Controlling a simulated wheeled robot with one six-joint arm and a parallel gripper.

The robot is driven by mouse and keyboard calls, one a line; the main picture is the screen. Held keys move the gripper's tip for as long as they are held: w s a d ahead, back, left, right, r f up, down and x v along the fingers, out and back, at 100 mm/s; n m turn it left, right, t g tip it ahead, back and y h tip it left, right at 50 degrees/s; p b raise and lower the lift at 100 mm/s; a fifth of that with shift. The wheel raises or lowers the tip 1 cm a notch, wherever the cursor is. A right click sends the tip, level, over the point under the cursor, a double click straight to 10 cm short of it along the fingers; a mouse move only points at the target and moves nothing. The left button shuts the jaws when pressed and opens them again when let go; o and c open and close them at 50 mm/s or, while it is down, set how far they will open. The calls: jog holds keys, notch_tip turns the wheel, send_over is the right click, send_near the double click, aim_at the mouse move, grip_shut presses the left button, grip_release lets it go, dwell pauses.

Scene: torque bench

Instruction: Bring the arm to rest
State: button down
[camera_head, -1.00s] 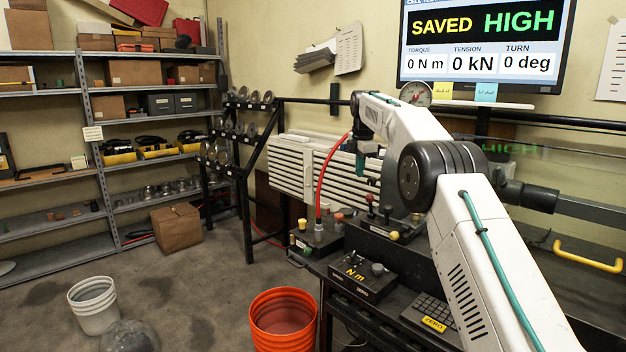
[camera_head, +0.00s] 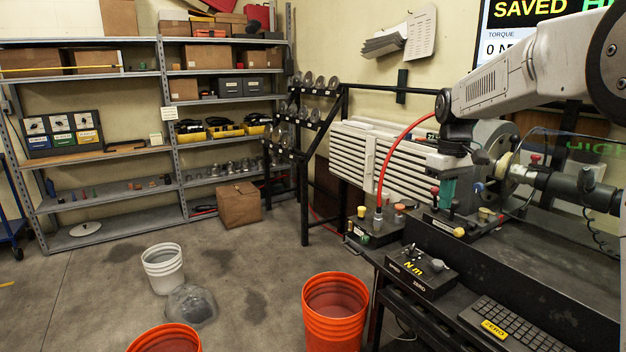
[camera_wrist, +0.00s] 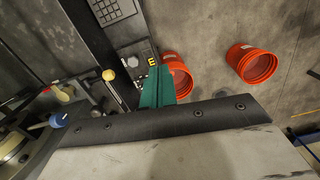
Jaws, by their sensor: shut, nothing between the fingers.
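My gripper (camera_head: 447,195) shows in the head view at the end of my white arm. Its teal fingers point down over the bench (camera_head: 543,298), close to small coloured knobs, and are shut with nothing between them. In the wrist view the teal fingers (camera_wrist: 157,87) lie together, above the dark bench edge beside the control box. I cannot tell whether the fingertips touch anything. My forearm slopes down to the left from the elbow at the upper right edge. The wall screen (camera_head: 530,12) reads "SAVED" and is partly cut off and hidden by my arm.
A control box marked "N m" (camera_head: 421,272) and a keyboard (camera_head: 518,320) sit on the bench. An orange bucket (camera_head: 335,308), another orange bucket (camera_head: 163,341) and a white bucket (camera_head: 163,267) stand on the floor. Shelves (camera_head: 110,148) line the back wall.

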jog(key=s+a+f+m+t, duration=0.1)
jog(key=s+a+m, duration=0.1)
jog(key=s, duration=1.8)
jog(key=s+a+f+m+t, duration=0.1)
jog(key=s+a+m, duration=0.1)
jog(key=s, duration=1.7)
jog(key=shift+s+a+f+m, duration=0.15)
jog(key=shift+s+f+m, duration=0.15)
jog(key=shift+s+m, duration=0.15)
